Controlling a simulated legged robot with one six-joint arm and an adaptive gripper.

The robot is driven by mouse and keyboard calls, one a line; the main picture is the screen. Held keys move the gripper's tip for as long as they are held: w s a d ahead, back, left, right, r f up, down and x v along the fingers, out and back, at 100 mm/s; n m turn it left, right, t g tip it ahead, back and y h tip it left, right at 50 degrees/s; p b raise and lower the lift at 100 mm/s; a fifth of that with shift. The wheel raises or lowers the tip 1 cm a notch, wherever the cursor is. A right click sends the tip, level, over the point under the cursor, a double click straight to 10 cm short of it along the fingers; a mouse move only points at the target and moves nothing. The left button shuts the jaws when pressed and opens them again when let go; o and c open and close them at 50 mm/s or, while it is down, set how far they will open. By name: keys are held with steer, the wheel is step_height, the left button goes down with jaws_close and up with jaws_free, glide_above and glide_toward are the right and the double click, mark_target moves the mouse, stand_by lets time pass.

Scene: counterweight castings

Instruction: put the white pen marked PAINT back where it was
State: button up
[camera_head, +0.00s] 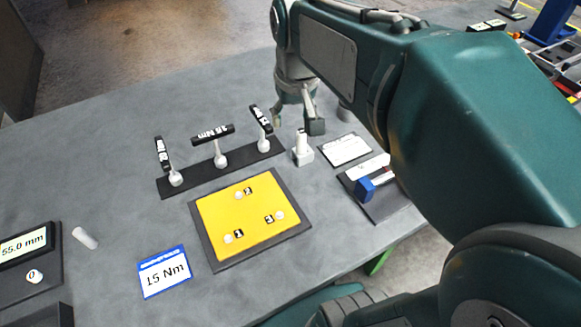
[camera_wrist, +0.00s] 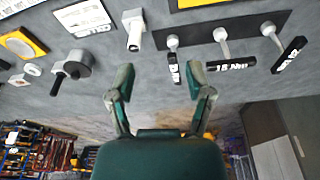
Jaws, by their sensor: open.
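A small white upright piece (camera_head: 301,139), which may be the white pen, stands in a white block (camera_head: 303,155) on the table, right of the black rack. It also shows in the wrist view (camera_wrist: 133,20). No PAINT mark is readable on it. A plain white cylinder (camera_head: 85,238) lies loose at the table's left; I cannot tell whether it is a pen. My gripper (camera_head: 297,124) is open and empty, above the table near the block and apart from it. Its spread fingers show in the wrist view (camera_wrist: 160,78).
A black rack (camera_head: 198,176) holds three upright tools with black labelled handles. A yellow plate (camera_head: 245,205) with numbered white knobs lies in front. A 15 Nm card (camera_head: 165,272) and a 55.0 mm display (camera_head: 24,246) are at left. A blue-ended tool (camera_head: 366,190) lies at right.

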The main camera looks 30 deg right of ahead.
steer(key=s+a+f+t, duration=0.1)
steer(key=s+a+f, duration=0.1)
steer(key=s, duration=0.3)
steer(key=s+a+f+n+t, duration=0.1)
steer(key=s+a+t, duration=0.1)
steer(key=s, duration=0.4)
steer(key=shift+a+f, duration=0.35)
steer(key=shift+a, duration=0.45)
